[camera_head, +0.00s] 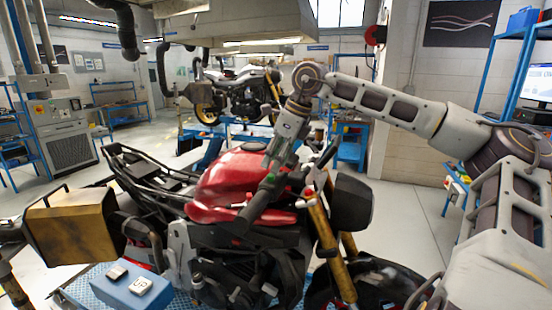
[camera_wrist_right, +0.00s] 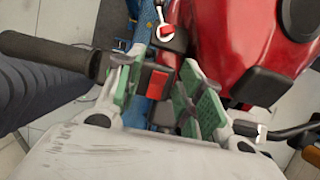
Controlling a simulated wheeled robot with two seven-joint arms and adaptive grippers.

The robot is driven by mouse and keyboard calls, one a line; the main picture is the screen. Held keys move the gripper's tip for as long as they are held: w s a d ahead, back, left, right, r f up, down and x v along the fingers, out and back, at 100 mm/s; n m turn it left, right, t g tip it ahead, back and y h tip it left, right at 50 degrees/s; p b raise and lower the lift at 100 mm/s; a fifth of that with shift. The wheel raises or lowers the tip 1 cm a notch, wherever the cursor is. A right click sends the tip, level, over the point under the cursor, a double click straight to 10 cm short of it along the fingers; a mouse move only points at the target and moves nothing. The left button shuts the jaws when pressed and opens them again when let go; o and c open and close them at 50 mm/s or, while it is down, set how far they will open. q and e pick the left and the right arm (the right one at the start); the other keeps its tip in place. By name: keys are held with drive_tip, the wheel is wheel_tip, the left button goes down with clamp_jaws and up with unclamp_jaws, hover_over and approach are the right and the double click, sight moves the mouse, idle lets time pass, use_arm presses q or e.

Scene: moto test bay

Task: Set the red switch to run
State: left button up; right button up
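The red switch (camera_wrist_right: 157,84) sits on a black housing on the handlebar of the red motorcycle (camera_head: 235,178). In the right wrist view, my right gripper (camera_wrist_right: 163,92) is open, with one green-padded finger on each side of the switch. The pads stand apart; I cannot tell whether either touches the housing. In the head view, my right gripper (camera_head: 271,178) reaches down to the handlebar grip (camera_head: 256,203) and hides the switch. Any marking for run is too small to read. My left gripper is not in view.
A silver ring with a red piece (camera_wrist_right: 166,31) lies just beyond the fingers. The red tank (camera_wrist_right: 232,45) is close on the right and the black grip (camera_wrist_right: 45,50) extends left. Floor on the right is clear.

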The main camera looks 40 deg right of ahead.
clamp_jaws()
drive_tip(key=shift+w+a+f+g+h, duration=0.1)
drive_tip(key=shift+w+g+h, duration=0.2)
drive_tip(key=shift+g, duration=0.4)
drive_tip(key=shift+w+a+f+g+h, duration=0.1)
drive_tip(key=shift+g+h, duration=0.3)
drive_tip(key=shift+g, duration=0.3)
drive_tip(key=shift+w+a+f+g+h, duration=0.1)
drive_tip(key=shift+w+g+h, duration=0.2)
drive_tip(key=shift+g, duration=0.35)
drive_tip(key=shift+w+a+f+g+h, duration=0.1)
drive_tip(key=shift+g+h, duration=0.3)
drive_tip(key=shift+g, duration=0.55)
